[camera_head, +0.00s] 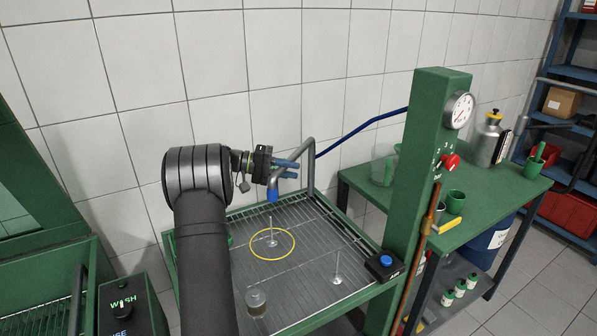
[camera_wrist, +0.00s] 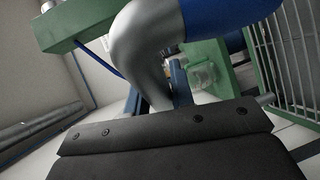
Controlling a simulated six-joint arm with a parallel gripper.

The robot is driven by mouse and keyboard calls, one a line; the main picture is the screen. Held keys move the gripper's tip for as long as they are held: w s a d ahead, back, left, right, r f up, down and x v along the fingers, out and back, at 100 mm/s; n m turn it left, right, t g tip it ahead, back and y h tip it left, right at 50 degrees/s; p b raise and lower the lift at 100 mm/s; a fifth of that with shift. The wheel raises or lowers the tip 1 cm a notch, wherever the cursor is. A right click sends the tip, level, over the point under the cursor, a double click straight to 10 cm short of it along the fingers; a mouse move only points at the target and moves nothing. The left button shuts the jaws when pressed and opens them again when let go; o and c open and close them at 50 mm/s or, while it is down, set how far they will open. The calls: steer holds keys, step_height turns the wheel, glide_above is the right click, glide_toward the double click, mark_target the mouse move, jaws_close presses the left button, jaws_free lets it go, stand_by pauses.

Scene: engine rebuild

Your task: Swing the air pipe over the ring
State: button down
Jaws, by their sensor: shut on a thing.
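The air pipe (camera_head: 311,172) is a grey bent tube rising from the back edge of the wire-rack bench, with a blue nozzle (camera_head: 272,195) pointing down. The pipe (camera_wrist: 148,50) and nozzle (camera_wrist: 225,12) loom close in the wrist view. My gripper (camera_head: 290,168), with blue fingers, is shut on the pipe's upper arm near the bend; the exact contact is partly hidden. The yellow ring (camera_head: 294,244) lies on the rack around a thin upright pin (camera_head: 271,237). In the head view the nozzle hangs straight above the ring in the picture; its depth alignment is hard to tell.
A second pin (camera_head: 337,270) and a small jar (camera_head: 256,303) stand on the rack (camera_head: 310,292). A green post (camera_head: 425,170) with a gauge rises at right. A blue hose (camera_head: 362,128) runs behind. A green side table (camera_head: 480,193) holds cups and a flask.

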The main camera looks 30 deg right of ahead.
steer(key=shift+w+a+m+g, duration=0.3)
steer(key=shift+w+g, duration=0.1)
steer(key=c, duration=1.3)
jaws_free()
steer(key=shift+w, duration=0.1)
steer(key=shift+o, duration=0.2)
steer(key=v, duration=1.2)
steer(key=shift+r, duration=0.25)
steer(key=x, duration=1.2)
steer(key=shift+s+f, duration=0.2)
steer(key=shift+d, duration=0.1)
steer(key=shift+w, duration=0.15)
